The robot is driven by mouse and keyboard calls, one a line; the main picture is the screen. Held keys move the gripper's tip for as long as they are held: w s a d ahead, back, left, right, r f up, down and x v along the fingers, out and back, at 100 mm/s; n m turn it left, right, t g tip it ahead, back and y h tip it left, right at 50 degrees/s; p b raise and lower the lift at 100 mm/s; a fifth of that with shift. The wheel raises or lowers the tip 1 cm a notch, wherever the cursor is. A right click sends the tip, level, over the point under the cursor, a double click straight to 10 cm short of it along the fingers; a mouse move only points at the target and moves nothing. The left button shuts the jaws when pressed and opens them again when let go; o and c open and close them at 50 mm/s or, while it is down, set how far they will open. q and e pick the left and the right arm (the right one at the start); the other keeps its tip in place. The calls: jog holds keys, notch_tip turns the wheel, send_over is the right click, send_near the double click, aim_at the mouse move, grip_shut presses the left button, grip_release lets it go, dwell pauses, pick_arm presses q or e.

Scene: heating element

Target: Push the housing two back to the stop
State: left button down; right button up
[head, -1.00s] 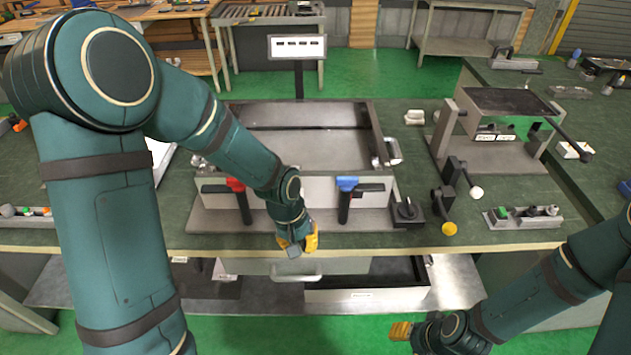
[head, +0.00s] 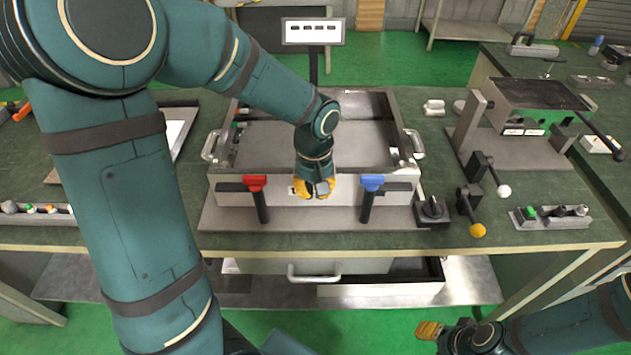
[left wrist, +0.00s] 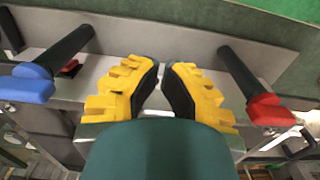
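The housing is most likely the open grey metal box (head: 265,160) in the middle of the bench, with a loop handle on each side. It sits in a fixture whose grey base plate (head: 225,218) carries a red-topped lever (head: 255,184) and a blue-topped lever (head: 372,183). My left gripper (head: 315,190) points down at the box's front wall, between the levers. Its yellow fingertips are together with nothing visible between them; they also show in the left wrist view (left wrist: 162,70). Contact with the wall cannot be told. My right gripper (head: 428,330) hangs low in front of the bench.
A black rotary switch (head: 432,209), levers with white and yellow knobs (head: 477,230) and a button box (head: 550,216) stand to the right. A press-like fixture (head: 535,105) is behind them. A drawer (head: 380,290) sits below the bench top. A sign (head: 313,32) stands behind the box.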

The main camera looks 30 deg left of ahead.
pick_arm(q)
notch_tip(320, 180, down, 6)
jog(key=shift+r+b, duration=0.15)
jog(key=shift+b, duration=0.4)
jog(key=w, duration=0.1)
jog(key=w+a, duration=0.1)
jog(key=shift+w+a, duration=0.55)
jog(key=shift+w, duration=0.2)
jog(key=shift+w+a, duration=0.5)
jog(key=shift+w, duration=0.25)
jog(key=shift+w+a, duration=0.2)
jog(key=shift+w, duration=0.15)
